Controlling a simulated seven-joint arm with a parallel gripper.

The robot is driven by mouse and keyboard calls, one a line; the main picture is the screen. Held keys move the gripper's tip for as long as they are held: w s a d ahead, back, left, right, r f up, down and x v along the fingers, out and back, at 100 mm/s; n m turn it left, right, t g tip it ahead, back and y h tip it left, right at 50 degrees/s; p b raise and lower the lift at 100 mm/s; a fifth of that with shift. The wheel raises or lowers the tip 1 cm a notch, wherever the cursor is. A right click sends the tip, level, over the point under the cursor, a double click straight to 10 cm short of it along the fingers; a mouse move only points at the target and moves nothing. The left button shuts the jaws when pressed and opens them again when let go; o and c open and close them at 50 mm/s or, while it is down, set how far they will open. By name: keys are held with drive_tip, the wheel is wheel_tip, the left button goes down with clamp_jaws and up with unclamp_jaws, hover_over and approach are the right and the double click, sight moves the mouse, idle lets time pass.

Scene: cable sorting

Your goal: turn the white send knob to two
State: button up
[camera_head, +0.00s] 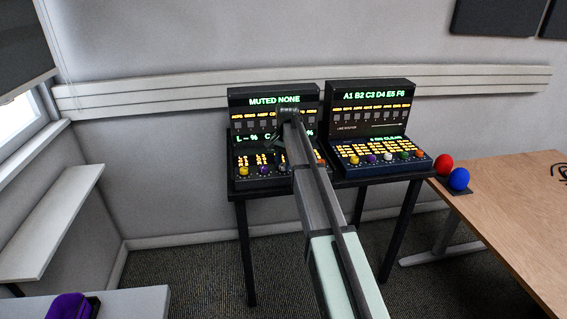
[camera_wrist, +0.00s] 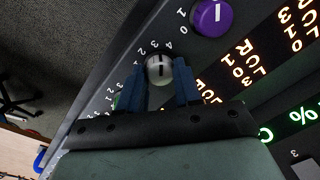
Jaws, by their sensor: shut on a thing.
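The white knob (camera_wrist: 160,68) is grey-white and round with a dark pointer line, on the left console's sloped panel (camera_head: 240,188). In the wrist view, the two blue fingers of my gripper (camera_wrist: 158,84) are shut on it, one on each side. White numerals ring the knob. Its line runs roughly up and down in the wrist view, near the digits 2 to 4; I cannot tell the exact number. In the head view my arm covers most of the knob and fingertips. The console's top display (camera_head: 274,101) reads MUTED NONE.
A purple knob (camera_wrist: 212,16) sits close beside the white one. A yellow knob (camera_head: 244,171) is farther left. A second console (camera_head: 370,122) with its own coloured knobs stands at right.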

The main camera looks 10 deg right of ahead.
drive_tip(key=n, duration=0.4)
drive_tip(key=shift+n, duration=0.3)
drive_tip(key=shift+n+g, duration=0.3)
drive_tip(key=shift+n, duration=2.2)
drive_tip(key=o, duration=1)
drive_tip(key=shift+o, duration=0.2)
drive_tip(key=shift+r, duration=0.1)
wheel_tip(320, 180, up, 14)
drive_tip(key=shift+d+f, duration=0.2)
drive_tip(key=shift+d, duration=0.2)
drive_tip(key=shift+w, duration=0.1)
